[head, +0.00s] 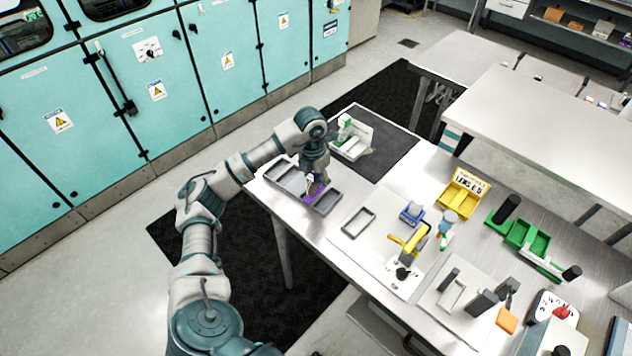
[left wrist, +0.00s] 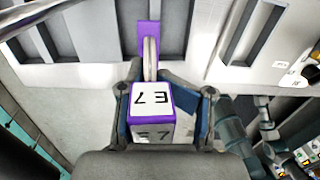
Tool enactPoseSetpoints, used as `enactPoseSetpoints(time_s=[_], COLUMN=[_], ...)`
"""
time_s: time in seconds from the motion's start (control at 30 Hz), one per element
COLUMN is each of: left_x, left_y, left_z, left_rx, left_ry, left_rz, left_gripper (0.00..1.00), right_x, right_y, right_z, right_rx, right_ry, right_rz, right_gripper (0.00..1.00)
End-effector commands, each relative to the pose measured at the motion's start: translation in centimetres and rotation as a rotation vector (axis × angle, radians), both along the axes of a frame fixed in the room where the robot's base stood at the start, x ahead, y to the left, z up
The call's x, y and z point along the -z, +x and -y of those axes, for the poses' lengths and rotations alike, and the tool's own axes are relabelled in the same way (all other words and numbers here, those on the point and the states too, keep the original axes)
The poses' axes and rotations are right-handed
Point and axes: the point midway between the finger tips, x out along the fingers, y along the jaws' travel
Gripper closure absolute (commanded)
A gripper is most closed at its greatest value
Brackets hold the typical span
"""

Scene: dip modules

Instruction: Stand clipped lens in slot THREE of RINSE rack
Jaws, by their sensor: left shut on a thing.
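My left gripper (head: 314,178) is shut on the clipped lens, over the grey trays at the table's left end. In the left wrist view, the gripper (left wrist: 165,92) has its fingers on both sides of a purple clip block (left wrist: 154,115) labelled E7. The pale lens (left wrist: 150,58) shows edge-on beyond the block, with a purple strip (left wrist: 148,30) behind it. In the head view only a little purple (head: 316,189) shows below the gripper. I cannot make out the RINSE label or slot numbers. My right gripper is not in view.
Grey trays (head: 285,177) lie beneath my left gripper. A white stand with green parts (head: 352,138) is behind it on a dark mat. An empty grey tray (head: 358,222), yellow LENSES bin (head: 462,193) and green bins (head: 519,232) are to the right.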

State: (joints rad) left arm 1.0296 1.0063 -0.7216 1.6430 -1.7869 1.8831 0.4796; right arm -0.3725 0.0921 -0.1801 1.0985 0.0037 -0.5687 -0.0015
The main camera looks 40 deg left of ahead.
Motion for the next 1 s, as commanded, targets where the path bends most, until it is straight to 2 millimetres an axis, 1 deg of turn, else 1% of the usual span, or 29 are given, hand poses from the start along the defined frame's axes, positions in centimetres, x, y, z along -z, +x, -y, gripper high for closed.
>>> enactPoseSetpoints(time_s=[0.03, 0.1, 0.3, 0.43, 0.53, 0.87, 0.9, 0.93, 0.97, 1.0], left_x=[0.0, 0.1, 0.3, 2.5, 3.8, 4.1, 4.0, 4.0, 4.0, 4.0], left_y=[0.8, 1.5, 2.5, 2.4, 2.4, 2.4, 2.4, 2.4, 2.4, 2.4], left_z=[-0.6, -1.1, -2.0, -2.0, -2.0, -2.0, -2.0, -2.0, -2.0, -2.0], left_rx=[-0.002, -0.001, 0.001, 0.002, 0.002, 0.002, 0.003, 0.003, 0.003, 0.003], left_ry=[-0.002, -0.001, -0.001, 0.001, -0.001, 0.000, 0.000, 0.000, 0.000, 0.000], left_rz=[-0.001, 0.001, -0.001, -0.005, -0.003, -0.001, -0.001, -0.001, -0.001, -0.001], left_gripper=[1.00, 1.00, 1.00, 1.00, 1.00, 1.00, 0.57, 0.50, 0.47, 0.47], right_x=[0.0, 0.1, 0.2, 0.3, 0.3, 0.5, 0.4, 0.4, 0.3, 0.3], right_y=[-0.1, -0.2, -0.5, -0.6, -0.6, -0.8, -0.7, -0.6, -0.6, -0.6], right_z=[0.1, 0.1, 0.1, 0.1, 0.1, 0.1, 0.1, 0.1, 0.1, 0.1], right_rx=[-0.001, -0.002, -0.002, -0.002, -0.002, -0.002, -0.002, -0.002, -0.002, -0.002], right_ry=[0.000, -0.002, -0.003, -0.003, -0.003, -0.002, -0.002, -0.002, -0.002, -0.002], right_rz=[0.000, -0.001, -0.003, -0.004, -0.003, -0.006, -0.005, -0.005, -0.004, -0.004], right_gripper=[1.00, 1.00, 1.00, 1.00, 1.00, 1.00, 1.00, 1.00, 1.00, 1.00])
